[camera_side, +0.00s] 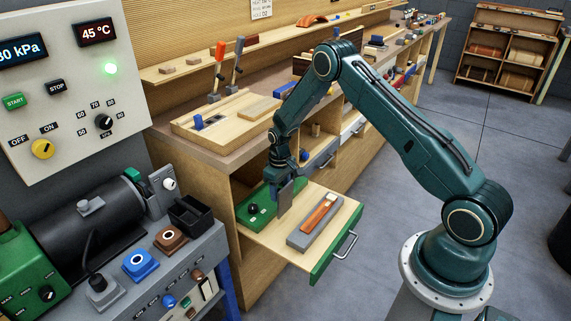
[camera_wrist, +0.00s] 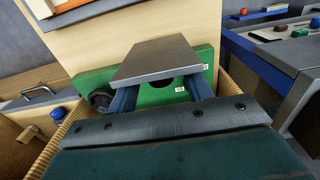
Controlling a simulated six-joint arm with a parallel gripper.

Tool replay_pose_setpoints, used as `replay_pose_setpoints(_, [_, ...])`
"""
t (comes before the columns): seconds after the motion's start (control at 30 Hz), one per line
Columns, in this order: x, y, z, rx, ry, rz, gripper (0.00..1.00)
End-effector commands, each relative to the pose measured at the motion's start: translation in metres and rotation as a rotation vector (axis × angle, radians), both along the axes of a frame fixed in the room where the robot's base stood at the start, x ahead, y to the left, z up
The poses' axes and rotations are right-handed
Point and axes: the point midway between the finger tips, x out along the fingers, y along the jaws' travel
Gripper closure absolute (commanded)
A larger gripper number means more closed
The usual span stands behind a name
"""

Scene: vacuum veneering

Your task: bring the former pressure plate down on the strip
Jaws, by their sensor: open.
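My gripper (camera_side: 284,190) points down over the open drawer (camera_side: 268,233), above its left part. In the wrist view, its two blue fingers (camera_wrist: 160,95) stand apart. A flat grey plate (camera_wrist: 158,60) lies across the view at the fingertips; I cannot tell whether it touches them. A green board (camera_side: 256,208) with a black knob (camera_side: 254,209) lies in the drawer beside the gripper. I cannot identify the former pressure plate or the strip for certain.
A grey tray (camera_side: 303,240) with an orange-handled tool (camera_side: 318,214) lies in the drawer, right of the gripper. A control panel (camera_side: 75,85) and a machine (camera_side: 85,230) stand at left. Floor at right is clear.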

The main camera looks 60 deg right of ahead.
Motion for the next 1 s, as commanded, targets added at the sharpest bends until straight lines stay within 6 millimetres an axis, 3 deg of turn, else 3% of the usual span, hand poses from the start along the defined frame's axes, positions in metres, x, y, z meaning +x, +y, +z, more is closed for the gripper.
replay_pose_setpoints(0.03, [0.000, 0.000, 0.000, 0.000, 0.000, 0.000, 0.52])
replay_pose_setpoints(0.2, [0.000, 0.000, 0.000, 0.000, 0.000, 0.000, 0.85])
replay_pose_setpoints(0.3, [0.000, 0.000, 0.000, 0.000, 0.000, 0.000, 1.00])
replay_pose_setpoints(1.0, [-0.012, 0.000, 0.003, 0.000, -0.102, 0.000, 1.00])
